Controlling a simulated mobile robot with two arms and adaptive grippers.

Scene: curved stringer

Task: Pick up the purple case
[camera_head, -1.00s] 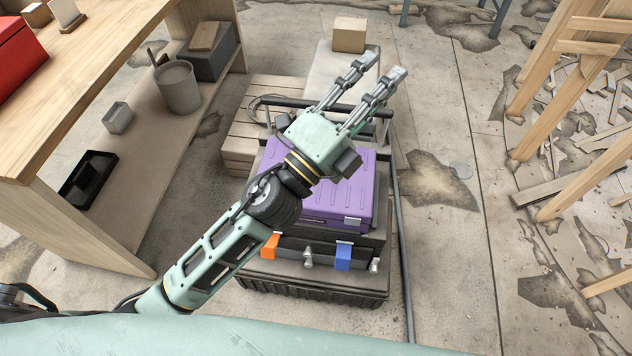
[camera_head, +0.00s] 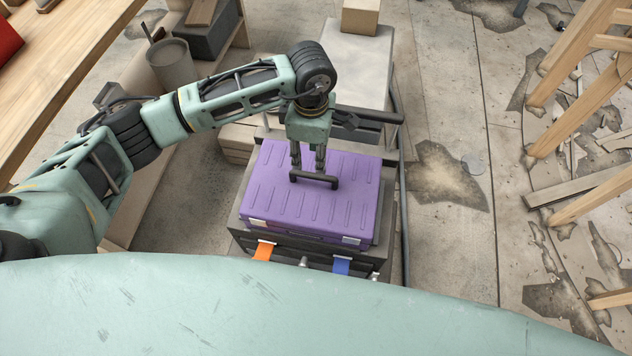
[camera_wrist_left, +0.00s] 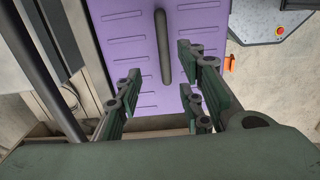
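The purple case (camera_head: 275,200) lies flat on top of a dark box, with its dark handle (camera_head: 322,182) upward. My left gripper (camera_head: 308,165) points down over the handle from the far side. In the left wrist view my left gripper (camera_wrist_left: 162,85) is open, with its fingers apart. The purple case (camera_wrist_left: 125,65) fills the area beyond them. The handle (camera_wrist_left: 163,48) shows between the two finger sides, ahead of the tips; nothing is held. Whether a finger touches the handle is unclear. My right gripper is not in view.
The dark box (camera_head: 262,236) under the case has orange and blue latches and sits on a cart with a grey rail (camera_head: 362,115). A wooden workbench (camera_head: 75,65) stands left. Wooden trestles (camera_head: 565,85) stand right.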

